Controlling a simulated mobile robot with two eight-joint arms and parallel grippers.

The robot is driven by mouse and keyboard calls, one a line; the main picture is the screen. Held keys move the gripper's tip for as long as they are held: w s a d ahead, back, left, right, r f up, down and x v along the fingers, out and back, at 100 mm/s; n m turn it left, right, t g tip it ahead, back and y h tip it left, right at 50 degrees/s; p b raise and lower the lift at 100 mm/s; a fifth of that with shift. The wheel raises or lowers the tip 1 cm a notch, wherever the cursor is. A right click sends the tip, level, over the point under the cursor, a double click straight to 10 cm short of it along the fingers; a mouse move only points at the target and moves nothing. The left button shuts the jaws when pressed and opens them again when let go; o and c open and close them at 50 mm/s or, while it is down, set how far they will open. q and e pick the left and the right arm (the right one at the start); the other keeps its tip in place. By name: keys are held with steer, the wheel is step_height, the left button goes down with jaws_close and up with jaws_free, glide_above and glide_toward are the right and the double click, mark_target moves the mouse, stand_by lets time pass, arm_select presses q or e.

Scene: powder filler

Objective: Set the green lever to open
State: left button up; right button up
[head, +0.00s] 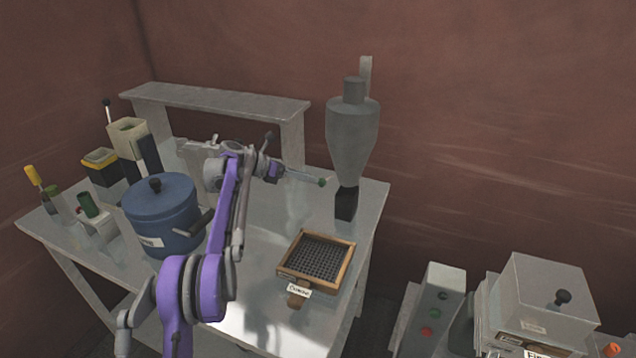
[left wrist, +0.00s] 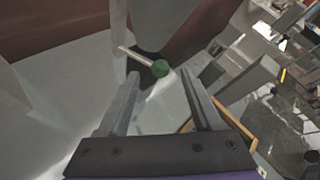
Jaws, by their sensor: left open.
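The green lever has a pale rod and a round green knob (head: 322,182). The knob shows in the head view to the left of the grey powder filler (head: 352,140). In the left wrist view the green knob (left wrist: 160,68) is just beyond the fingertips, in line with the gap between them, its rod running up and left. My left gripper (left wrist: 160,76) is open and empty. In the head view my left gripper (head: 285,173) is left of the knob, its fingers hard to make out. Whether it touches the lever is unclear. My right gripper is out of view.
A blue pot (head: 160,215) stands on the table's left. A wooden-framed grid tray (head: 345,268) lies at the front right. A raised grey shelf (head: 215,100) is at the back. A grey box with buttons (head: 437,310) stands apart at right.

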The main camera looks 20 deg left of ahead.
arm_select(q)
steer(key=v, duration=0.2)
steer(key=f+v, duration=0.1)
steer(key=v, duration=0.2)
steer(key=shift+s+a+r, duration=0.1)
steer(key=shift+s+a, duration=0.1)
steer(key=shift+a, duration=0.1)
steer(key=s+d+f+m+g+y, duration=0.1)
steer(key=s+d+m+g+y, duration=0.1)
steer(key=s+d+m, duration=0.65)
steer(key=s+d+f+m+g+y, duration=0.1)
steer(key=s+d+m+g+y, duration=0.15)
steer(key=s+d+m, duration=0.6)
steer(key=s+d+f+m+y, duration=0.1)
steer(key=s+d+f+m, duration=0.1)
steer(key=s+f+m, duration=0.2)
steer(key=s+d+f+m+t+y, duration=0.1)
steer(key=s+d+f+m+y, duration=0.1)
steer(key=s, duration=0.8)
steer(key=s+d+f+m+y, duration=0.2)
steer(key=s+d+f+m, duration=0.1)
steer(key=s+f+m, duration=0.4)
steer(key=shift+s+d+m+t, duration=0.25)
steer(key=shift+s+m+t, duration=0.05)
steer(key=shift+s+t, duration=0.1)
